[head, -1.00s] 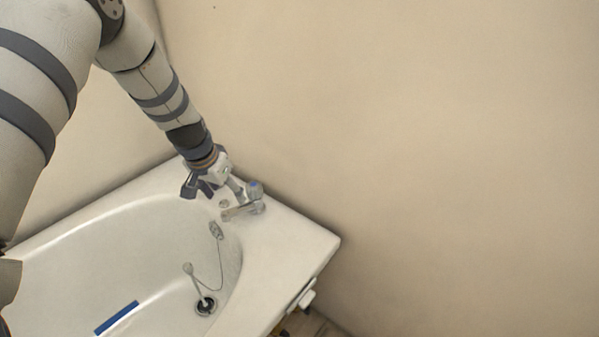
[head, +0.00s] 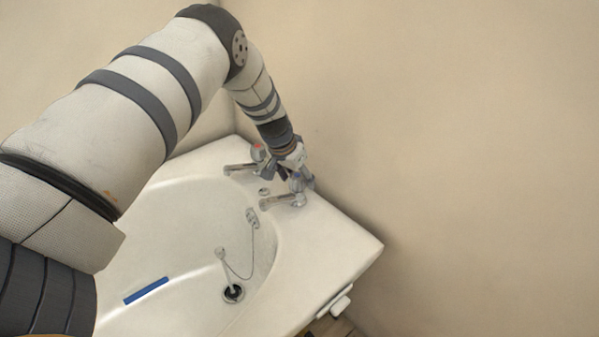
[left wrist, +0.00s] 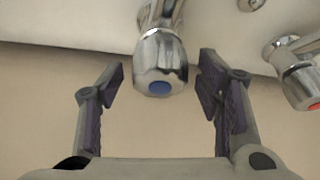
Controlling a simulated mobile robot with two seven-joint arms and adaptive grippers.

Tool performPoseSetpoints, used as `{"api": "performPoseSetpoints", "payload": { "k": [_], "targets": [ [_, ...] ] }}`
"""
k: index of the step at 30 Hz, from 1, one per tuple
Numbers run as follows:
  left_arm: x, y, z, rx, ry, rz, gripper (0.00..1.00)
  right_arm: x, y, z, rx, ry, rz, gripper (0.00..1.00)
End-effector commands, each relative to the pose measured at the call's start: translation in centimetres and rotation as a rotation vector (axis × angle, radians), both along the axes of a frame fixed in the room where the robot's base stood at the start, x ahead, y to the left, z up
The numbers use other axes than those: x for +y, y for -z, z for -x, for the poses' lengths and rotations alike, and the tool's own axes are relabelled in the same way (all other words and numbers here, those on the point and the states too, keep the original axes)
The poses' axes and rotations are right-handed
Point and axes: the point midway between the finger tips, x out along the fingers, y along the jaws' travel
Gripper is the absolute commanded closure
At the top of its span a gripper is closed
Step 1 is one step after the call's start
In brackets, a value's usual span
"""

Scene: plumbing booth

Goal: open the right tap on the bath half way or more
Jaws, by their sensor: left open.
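The right tap (head: 280,202) is chrome and stands on the bath's far corner; its head is largely hidden by my left gripper in the head view. In the left wrist view its ridged head with a blue cap (left wrist: 160,80) sits between the two fingers. My left gripper (head: 297,180) is open, pointing down at this tap, one finger on each side. In the left wrist view a gap shows between the head and each finger of the gripper (left wrist: 163,70). My right gripper is not in view.
The left tap (head: 240,168), with a red cap, stands close beside my left gripper. Bare walls stand close behind the taps.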

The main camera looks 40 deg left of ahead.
Motion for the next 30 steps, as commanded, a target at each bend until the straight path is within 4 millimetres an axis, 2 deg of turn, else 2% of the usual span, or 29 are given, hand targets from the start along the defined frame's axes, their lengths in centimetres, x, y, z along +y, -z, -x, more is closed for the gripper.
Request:
{"api": "performPoseSetpoints", "payload": {
  "k": [5,8,12,23,30],
  "targets": [
    [-0.02,-0.13,-0.06,-0.002,0.0,0.0,0.4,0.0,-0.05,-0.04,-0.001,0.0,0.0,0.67],
    [-0.03,-0.14,-0.04,-0.001,0.001,0.0,0.58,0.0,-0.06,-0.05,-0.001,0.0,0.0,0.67],
    [-0.04,-0.13,-0.04,-0.001,0.001,0.0,0.89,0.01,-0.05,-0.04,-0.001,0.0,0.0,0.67],
    [-0.07,-0.15,-0.01,0.0,-0.044,0.0,0.88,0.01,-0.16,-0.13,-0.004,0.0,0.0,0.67],
    [-0.03,-0.17,0.01,0.001,-0.2,-0.003,0.88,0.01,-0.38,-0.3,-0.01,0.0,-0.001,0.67]
  ]
}}
